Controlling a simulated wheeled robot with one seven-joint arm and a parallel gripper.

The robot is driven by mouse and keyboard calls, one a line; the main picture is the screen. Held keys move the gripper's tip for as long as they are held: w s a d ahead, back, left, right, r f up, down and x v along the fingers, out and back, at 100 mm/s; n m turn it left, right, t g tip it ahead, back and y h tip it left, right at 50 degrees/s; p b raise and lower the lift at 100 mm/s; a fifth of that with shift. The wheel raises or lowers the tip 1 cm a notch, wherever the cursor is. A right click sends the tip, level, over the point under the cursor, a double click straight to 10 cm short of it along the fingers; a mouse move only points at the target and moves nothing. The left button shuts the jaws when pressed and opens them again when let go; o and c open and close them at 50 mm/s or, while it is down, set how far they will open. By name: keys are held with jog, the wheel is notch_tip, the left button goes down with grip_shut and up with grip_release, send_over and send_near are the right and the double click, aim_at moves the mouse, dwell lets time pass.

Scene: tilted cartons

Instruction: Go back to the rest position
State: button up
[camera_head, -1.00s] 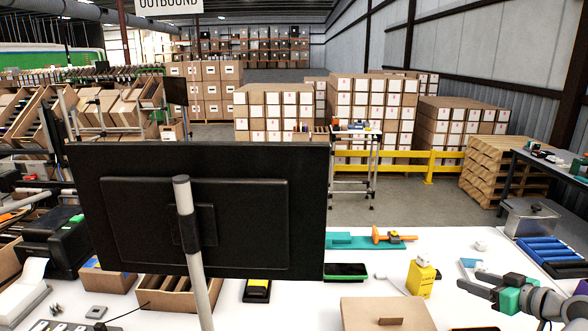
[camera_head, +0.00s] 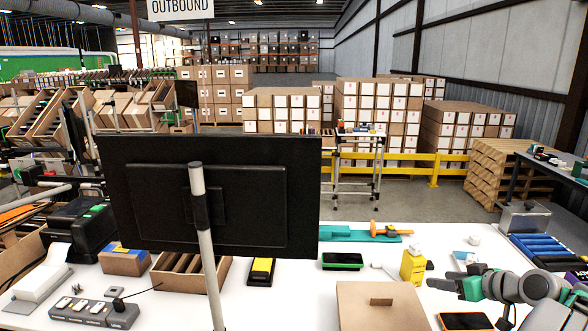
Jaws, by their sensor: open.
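My gripper (camera_head: 447,284) is at the right of the head view, over the right part of the white table (camera_head: 350,285). Its fingers point left and are apart, with nothing seen between them. A phone-like device with an orange edge (camera_head: 466,321) lies on the table just below it. A yellow bottle-like object (camera_head: 413,265) stands to the left of and behind the fingers, apart from them. Part of my arm runs out of the picture at the right edge.
A black monitor (camera_head: 120,200) on a pole blocks the left middle. A cardboard carton (camera_head: 380,315) stands at the front. A black and green device (camera_head: 342,261) and a teal tool with an orange clamp (camera_head: 390,231) lie behind. Blue rollers (camera_head: 548,247) are at the right.

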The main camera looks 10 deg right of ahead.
jog(key=w+a+g, duration=0.3)
jog(key=a+g, duration=0.2)
jog(key=a, duration=1.9)
jog(key=s+a+f+g+h, duration=0.1)
jog(key=s+a+f, duration=0.3)
jog(key=s+a, duration=1)
jog(key=shift+s+f+m+g+h, duration=0.15)
jog(key=shift+s+m+g+h, duration=0.3)
jog(key=shift+g, duration=0.45)
